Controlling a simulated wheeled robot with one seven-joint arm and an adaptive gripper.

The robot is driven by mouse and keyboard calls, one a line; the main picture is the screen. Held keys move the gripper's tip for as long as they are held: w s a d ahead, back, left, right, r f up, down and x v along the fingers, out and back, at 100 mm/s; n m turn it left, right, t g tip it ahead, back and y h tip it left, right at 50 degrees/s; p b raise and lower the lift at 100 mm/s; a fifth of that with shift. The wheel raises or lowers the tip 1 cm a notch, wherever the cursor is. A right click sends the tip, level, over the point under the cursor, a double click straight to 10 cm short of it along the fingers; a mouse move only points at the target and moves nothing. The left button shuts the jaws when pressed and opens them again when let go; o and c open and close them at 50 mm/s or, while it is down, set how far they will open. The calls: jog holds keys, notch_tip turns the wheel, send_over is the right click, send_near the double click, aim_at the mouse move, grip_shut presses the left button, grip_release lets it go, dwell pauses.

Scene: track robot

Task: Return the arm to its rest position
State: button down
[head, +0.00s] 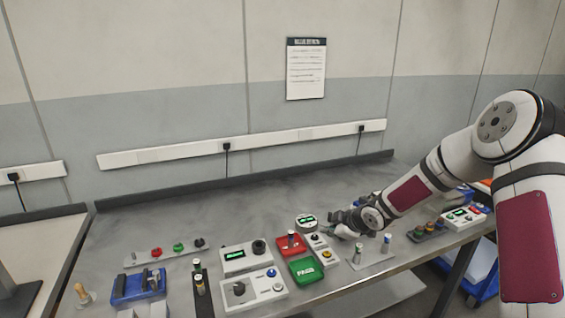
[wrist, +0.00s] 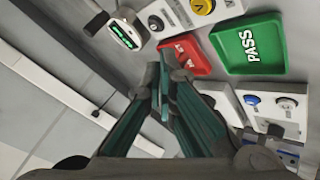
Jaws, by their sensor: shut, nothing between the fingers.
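My arm (head: 410,192) reaches in from the right over the grey workbench (head: 180,225). My gripper (head: 338,228) is low over the bench, just right of a small round gauge with a green display (head: 307,221). In the wrist view my gripper (wrist: 164,75) shows its fingers together and empty. Its tips appear over or near the red tray (wrist: 190,52); whether they touch anything cannot be told. The gauge also shows in the wrist view (wrist: 124,34), left of the fingers.
A green PASS tray (head: 307,269), the red tray (head: 291,244) and white control boxes (head: 254,290) crowd the bench front. A plate with pegs (head: 370,252) lies right of my gripper. A blue fixture (head: 138,287) stands left. The bench's back strip is clear.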

jog(key=s+d+r+m+g+h, duration=0.1)
jog(key=s+d+r+m+h, duration=0.2)
jog(key=s+r, duration=0.75)
jog(key=s+d+r+m+h, duration=0.1)
jog(key=s+r+m+h, duration=0.25)
jog(key=s+r, duration=0.75)
jog(key=s+a+r+m, duration=0.1)
jog(key=s+r+m, duration=0.1)
jog(key=s, duration=0.5)
jog(key=s+a+r+m+g+y, duration=0.1)
jog(key=s+r+m, duration=0.2)
jog(key=s, duration=0.4)
jog(key=s+a+r+m+y, duration=0.1)
jog(key=s+r+m, duration=0.1)
jog(key=s, duration=0.6)
jog(key=shift+a+r+m, duration=0.3)
jog(key=shift+a+m, duration=0.1)
jog(key=shift+m, duration=0.15)
